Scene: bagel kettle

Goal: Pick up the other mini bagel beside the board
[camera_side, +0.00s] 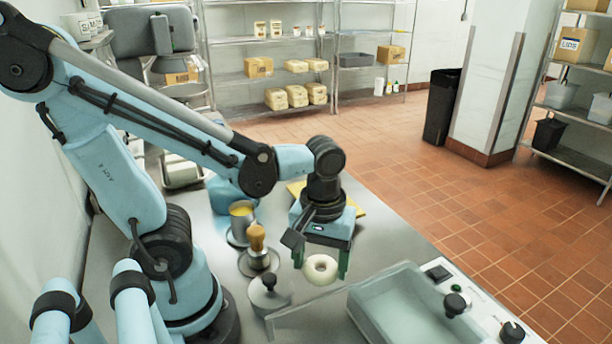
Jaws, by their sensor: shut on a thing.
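A pale, ring-shaped mini bagel (321,278) is between the fingers of my gripper (321,263), which is shut on it. The bagel's hole faces the camera. It appears to be held above the steel counter, left of the basin, though the exact height is hard to judge. A yellow board (357,209) shows behind my wrist and is mostly hidden by it. No other bagel is visible.
A water-filled basin (372,329) with a black-knobbed control panel (437,273) stands at the front right. Left of my gripper are a round lid with a black knob (269,294), a wooden-handled tool (257,240) and a metal cup of yellow contents (241,215).

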